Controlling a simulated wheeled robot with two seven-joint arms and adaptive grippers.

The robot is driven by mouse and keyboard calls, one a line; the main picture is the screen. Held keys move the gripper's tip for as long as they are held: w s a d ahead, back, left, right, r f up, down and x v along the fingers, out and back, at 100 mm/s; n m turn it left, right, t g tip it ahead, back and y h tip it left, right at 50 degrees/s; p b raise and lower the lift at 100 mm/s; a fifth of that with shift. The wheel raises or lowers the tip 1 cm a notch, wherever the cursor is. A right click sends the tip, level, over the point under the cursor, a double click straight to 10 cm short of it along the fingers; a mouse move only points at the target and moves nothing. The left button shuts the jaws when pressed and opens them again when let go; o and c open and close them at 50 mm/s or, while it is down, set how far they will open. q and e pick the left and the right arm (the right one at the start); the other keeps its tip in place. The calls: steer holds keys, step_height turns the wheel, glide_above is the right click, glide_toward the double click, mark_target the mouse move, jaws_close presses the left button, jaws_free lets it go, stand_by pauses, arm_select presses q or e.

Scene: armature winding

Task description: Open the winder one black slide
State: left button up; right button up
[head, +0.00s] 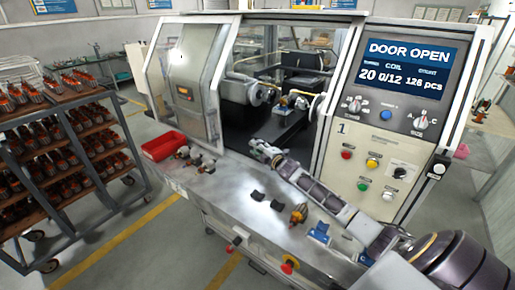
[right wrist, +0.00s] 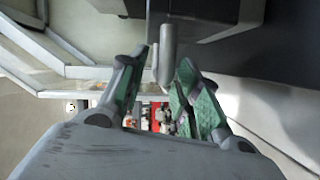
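Winder one (head: 393,140) stands at the centre right, marked 1, with its screen reading DOOR OPEN. Its front opening shows a dark slide-like bed (head: 283,132) inside; I cannot tell exactly which part is the black slide. My right gripper (head: 264,150) is at the front edge of the opening, just below this bed. In the right wrist view my right gripper (right wrist: 160,88) is open, its green-padded fingers apart. A short grey rounded bar (right wrist: 167,50) hangs from a dark part above and reaches between the fingertips; contact is not clear. My left gripper is not in view.
A pale front bench holds a red tray (head: 163,146), black blocks (head: 257,195), an orange part (head: 299,213) and a blue fixture (head: 319,232). The winder's sliding door (head: 187,80) is at the left of the opening. A loaded rack (head: 58,150) stands at far left.

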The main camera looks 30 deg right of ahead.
steer(key=shift+w, duration=0.3)
jaws_close()
stand_by(0.4)
